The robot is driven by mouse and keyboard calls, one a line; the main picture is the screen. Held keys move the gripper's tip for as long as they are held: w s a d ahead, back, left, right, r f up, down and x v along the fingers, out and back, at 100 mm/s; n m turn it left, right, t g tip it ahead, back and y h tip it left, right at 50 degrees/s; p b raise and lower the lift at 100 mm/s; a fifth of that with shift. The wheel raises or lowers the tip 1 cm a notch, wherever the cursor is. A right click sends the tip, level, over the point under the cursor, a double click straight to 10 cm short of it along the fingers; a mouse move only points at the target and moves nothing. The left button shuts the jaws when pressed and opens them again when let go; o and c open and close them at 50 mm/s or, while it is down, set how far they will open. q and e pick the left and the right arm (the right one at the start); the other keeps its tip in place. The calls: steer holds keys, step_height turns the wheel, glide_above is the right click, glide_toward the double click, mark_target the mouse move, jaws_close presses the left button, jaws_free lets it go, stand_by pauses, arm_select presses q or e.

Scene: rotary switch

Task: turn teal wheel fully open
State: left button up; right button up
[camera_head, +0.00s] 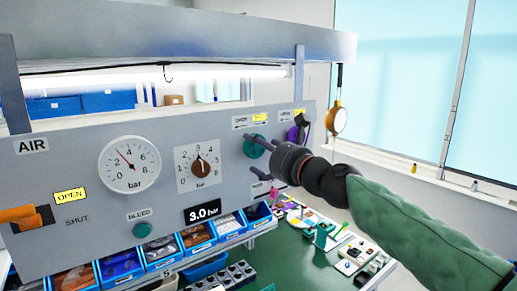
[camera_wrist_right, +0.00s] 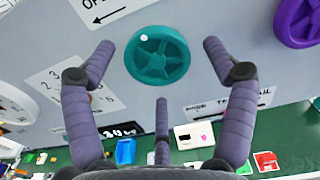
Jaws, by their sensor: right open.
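The teal wheel (camera_head: 253,147) is on the grey upright panel, partly covered by my right gripper in the head view. In the right wrist view the teal wheel (camera_wrist_right: 157,56) faces the camera whole, with a white dot at the upper left of its rim. My right gripper (camera_head: 262,152) points at the panel in front of the wheel. In the wrist view the right gripper (camera_wrist_right: 160,68) is open, one finger on either side of the wheel and a third below it. Gaps show between the fingers and the rim. My left gripper is out of view.
A purple wheel (camera_wrist_right: 299,20) is right of the teal one. An arrow sign (camera_wrist_right: 100,10) sits above left. The panel also holds a round bar gauge (camera_head: 129,163), a dial (camera_head: 198,165), a 3.0 bar display (camera_head: 202,211) and an orange handle (camera_head: 18,215). Blue bins (camera_head: 160,252) stand below.

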steer(key=shift+w+a, duration=0.35)
steer(key=shift+w, duration=0.2)
steer(key=c, duration=1)
steer(key=shift+a+f, duration=0.1)
steer(key=shift+f, duration=0.05)
steer(key=shift+c, duration=0.7)
